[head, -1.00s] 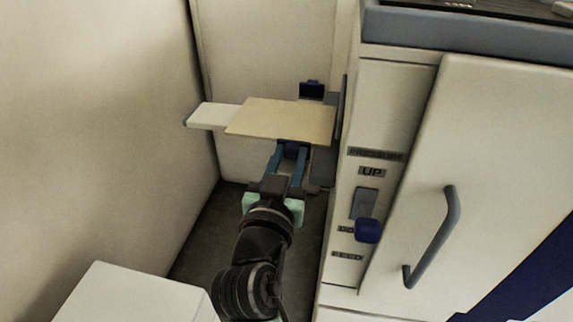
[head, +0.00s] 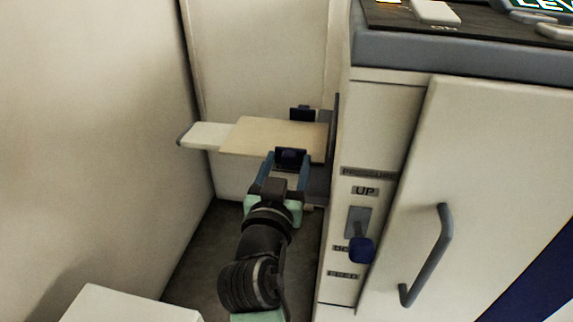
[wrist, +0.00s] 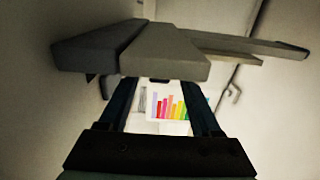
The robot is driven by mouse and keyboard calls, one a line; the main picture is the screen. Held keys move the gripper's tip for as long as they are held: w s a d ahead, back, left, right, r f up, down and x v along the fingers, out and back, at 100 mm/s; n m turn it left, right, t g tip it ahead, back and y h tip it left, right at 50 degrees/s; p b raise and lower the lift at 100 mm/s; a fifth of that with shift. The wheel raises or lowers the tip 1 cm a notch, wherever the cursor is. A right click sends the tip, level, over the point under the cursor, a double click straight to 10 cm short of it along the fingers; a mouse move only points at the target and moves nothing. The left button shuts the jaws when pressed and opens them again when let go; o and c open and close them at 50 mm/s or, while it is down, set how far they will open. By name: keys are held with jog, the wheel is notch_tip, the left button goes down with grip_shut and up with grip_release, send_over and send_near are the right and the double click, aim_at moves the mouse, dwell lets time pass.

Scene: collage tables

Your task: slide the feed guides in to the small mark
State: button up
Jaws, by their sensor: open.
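The near feed guide (head: 291,157) is a small dark blue upright block at the front edge of the tan paper stack (head: 262,134). The far feed guide (head: 303,114) is a similar block at the stack's back edge. My gripper (head: 284,158) is open at the near guide, with one blue finger on each side of it. Whether the fingers touch it cannot be told. In the wrist view, the two spread fingers (wrist: 162,88) point at a large grey shape above. No small mark can be made out on the tray (head: 205,135).
The machine's front (head: 385,130) stands close on the right, with a blue-knobbed lever (head: 361,249) and a grey door handle (head: 430,255). A plain wall (head: 100,120) is on the left. A sheet with coloured bars (wrist: 172,106) shows beyond the fingers.

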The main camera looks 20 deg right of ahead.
jog(key=shift+s+a, duration=0.1)
jog(key=p+v, duration=0.2)
jog(key=v, duration=1)
jog(key=shift+s+a+p, duration=0.2)
jog(key=shift+s+p, duration=0.1)
